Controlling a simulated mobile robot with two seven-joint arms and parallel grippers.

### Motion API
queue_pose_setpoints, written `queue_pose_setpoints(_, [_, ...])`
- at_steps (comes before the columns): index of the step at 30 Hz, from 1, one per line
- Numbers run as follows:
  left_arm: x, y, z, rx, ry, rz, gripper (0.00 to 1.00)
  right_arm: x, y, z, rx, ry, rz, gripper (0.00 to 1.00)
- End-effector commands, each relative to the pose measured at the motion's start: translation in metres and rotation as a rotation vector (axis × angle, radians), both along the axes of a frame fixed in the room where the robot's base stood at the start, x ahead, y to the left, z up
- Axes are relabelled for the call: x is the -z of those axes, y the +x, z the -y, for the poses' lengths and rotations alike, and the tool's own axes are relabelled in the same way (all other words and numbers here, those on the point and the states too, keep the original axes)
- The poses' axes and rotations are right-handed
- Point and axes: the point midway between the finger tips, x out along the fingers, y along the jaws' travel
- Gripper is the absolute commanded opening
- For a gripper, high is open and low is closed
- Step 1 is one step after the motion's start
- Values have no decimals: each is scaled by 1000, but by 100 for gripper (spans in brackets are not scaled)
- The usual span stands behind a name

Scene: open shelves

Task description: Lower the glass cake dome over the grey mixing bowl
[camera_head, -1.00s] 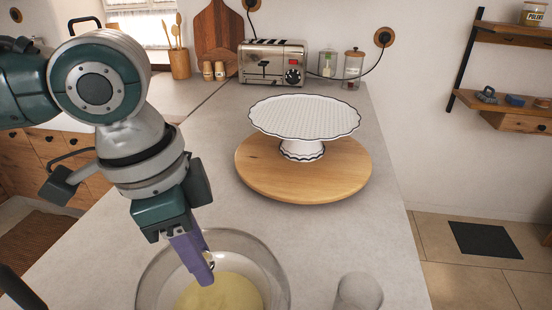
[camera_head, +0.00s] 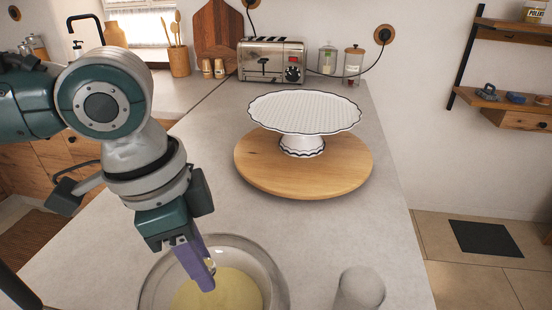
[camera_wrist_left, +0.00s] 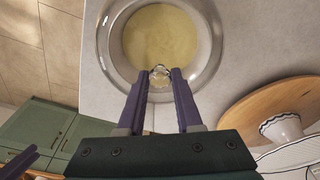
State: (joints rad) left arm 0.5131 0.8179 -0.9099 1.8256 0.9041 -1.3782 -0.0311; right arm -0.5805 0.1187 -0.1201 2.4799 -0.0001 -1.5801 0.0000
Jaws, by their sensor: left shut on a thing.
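My left gripper (camera_head: 208,278) points down with its purple fingers shut on the clear knob of the glass cake dome (camera_wrist_left: 160,71). The knob shows between the fingertips in the left wrist view. The dome is see-through, so its edge is hard to separate from the bowl. The grey mixing bowl (camera_head: 270,268) stands on the counter under the gripper, partly cut off by the lower frame edge. Its round wall also shows in the left wrist view (camera_wrist_left: 211,45), with pale yellow contents inside. I cannot tell whether dome and bowl touch.
A white scalloped cake stand (camera_head: 304,112) stands on a round wooden board (camera_head: 260,175) behind the bowl. A toaster (camera_head: 271,62) and jars line the back. The counter (camera_head: 395,240) ends at the right.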

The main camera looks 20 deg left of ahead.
Motion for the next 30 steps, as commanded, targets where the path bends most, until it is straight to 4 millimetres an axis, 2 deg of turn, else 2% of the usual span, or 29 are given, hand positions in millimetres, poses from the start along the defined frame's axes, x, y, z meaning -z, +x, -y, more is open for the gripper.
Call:
queue_pose_setpoints(5, [-1,1,0,0,-1,2,0,0,0,0,0,0,0,51])
queue_pose_setpoints(6, [-1,1,0,0,-1,2,37,0,0,0,0,0,0,51])
queue_pose_setpoints(15, [0,0,0,0,-1,1,69,0,0,0,0,0,0,51])
queue_pose_setpoints(23, [-1,0,0,0,1,-1,69,0,0,0,0,0,0,51])
queue_pose_setpoints(26, [-11,-1,-1,0,-1,2,69,-1,0,0,-1,-1,0,51])
queue_pose_setpoints(30, [-38,-2,-4,1,0,4,69,-3,0,0,-1,-1,0,51])
